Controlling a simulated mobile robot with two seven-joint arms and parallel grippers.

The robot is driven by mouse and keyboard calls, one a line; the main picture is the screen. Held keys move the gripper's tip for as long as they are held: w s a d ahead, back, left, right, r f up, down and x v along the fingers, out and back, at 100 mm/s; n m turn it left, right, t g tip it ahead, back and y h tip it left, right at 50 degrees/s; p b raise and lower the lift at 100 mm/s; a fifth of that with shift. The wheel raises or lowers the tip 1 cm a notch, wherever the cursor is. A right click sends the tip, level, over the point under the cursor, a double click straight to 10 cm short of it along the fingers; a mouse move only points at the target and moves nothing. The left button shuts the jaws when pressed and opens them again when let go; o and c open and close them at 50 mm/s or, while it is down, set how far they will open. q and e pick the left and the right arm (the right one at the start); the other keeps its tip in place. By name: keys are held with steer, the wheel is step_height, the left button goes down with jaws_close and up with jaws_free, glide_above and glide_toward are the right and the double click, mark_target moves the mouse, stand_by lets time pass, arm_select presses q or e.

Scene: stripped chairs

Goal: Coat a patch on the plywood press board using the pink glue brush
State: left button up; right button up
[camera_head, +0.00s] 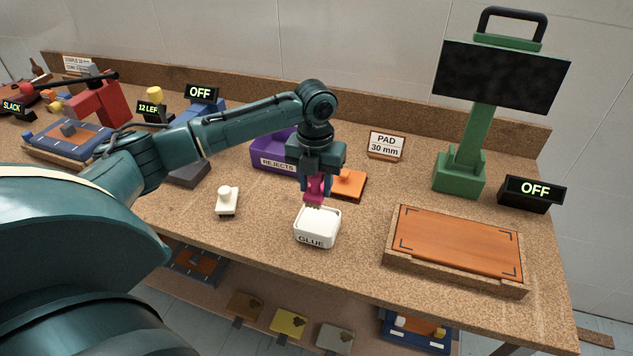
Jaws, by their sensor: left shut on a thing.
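My left gripper (316,176) points down over the bench and is shut on the pink glue brush (314,190). The brush hangs upright just above or at the back rim of the white glue tub (316,240); I cannot tell whether its bristles touch the glue. The plywood press board (458,241) lies to the right, an orange-brown sheet with dark corner marks in a cork-coloured frame. It looks bare. The green press (468,150) with a black plate stands behind it. My right gripper is not in view.
An orange block (349,184) sits just behind the tub, next to the purple REJECTS bin (272,157). A white knobbed piece (227,201) stands to the left. A PAD 30 mm sign (386,146) and a black OFF display (531,193) stand behind. Bench is clear between tub and board.

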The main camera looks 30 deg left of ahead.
mark_target(318, 203)
arm_select(q)
steer(key=shift+d, duration=0.3)
steer(key=shift+f, duration=0.15)
steer(key=shift+a+f, duration=0.1)
steer(key=shift+f, duration=2.35)
steer(key=shift+f+b, duration=0.25)
steer(key=shift+b, duration=0.1)
steer(key=shift+f, duration=0.2)
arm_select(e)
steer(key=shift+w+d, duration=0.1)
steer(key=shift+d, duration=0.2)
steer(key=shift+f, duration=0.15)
arm_select(q)
steer(key=shift+f+b, duration=0.3)
steer(key=shift+f, duration=0.25)
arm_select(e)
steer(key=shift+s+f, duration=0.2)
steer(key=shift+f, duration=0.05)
